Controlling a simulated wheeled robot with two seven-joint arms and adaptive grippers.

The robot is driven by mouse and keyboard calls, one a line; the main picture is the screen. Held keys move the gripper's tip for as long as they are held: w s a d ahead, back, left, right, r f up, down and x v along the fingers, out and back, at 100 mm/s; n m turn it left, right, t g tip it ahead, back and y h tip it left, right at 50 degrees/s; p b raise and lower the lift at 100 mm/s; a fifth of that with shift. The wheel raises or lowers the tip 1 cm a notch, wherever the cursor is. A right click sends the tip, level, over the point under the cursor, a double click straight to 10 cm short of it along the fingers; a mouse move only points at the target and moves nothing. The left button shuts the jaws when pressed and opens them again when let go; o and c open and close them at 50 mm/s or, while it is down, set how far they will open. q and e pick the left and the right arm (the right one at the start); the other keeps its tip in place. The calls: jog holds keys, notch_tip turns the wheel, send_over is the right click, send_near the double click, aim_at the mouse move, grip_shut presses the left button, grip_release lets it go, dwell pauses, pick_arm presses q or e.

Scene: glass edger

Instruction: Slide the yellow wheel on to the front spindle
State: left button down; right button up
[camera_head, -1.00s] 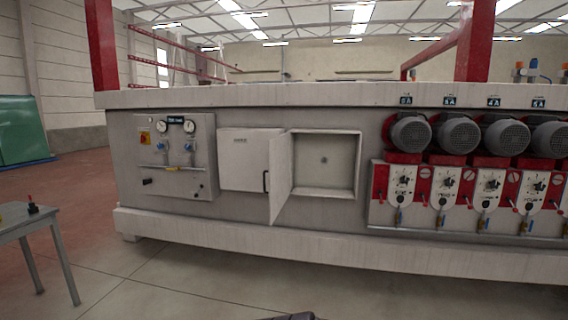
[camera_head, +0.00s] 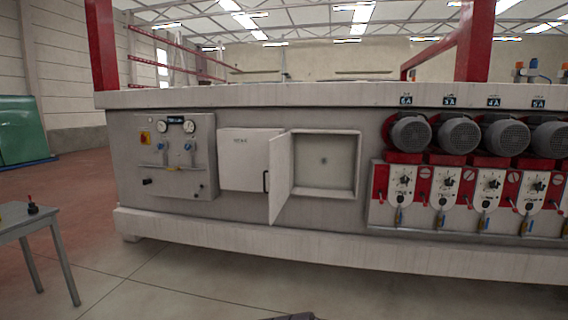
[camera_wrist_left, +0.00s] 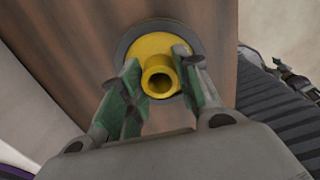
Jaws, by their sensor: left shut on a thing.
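The yellow wheel (camera_wrist_left: 152,46) shows in the left wrist view, with a dark grey rim and a short hollow yellow hub facing the camera. My left gripper (camera_wrist_left: 160,76) has its green-padded fingers on either side of that hub and is shut on it. The wheel's face is against or just in front of a brown wood-like surface; I cannot tell whether they touch. Neither gripper shows in the head view. I cannot make out the front spindle in either view.
A long grey machine (camera_head: 240,237) fills the head view. It has an open cabinet (camera_head: 340,190) with its door (camera_head: 281,180) swung out, and several motors (camera_head: 411,134) at right. A small table (camera_head: 15,233) stands at lower left. The floor in front is clear.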

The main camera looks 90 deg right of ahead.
pick_arm(q)
jog(key=shift+r, duration=0.2)
notch_tip(320, 180, up, 7)
jog(key=p, duration=0.3)
jog(key=shift+f+p, duration=0.15)
jog(key=shift+p, duration=0.25)
dwell(0.6)
dwell(0.3)
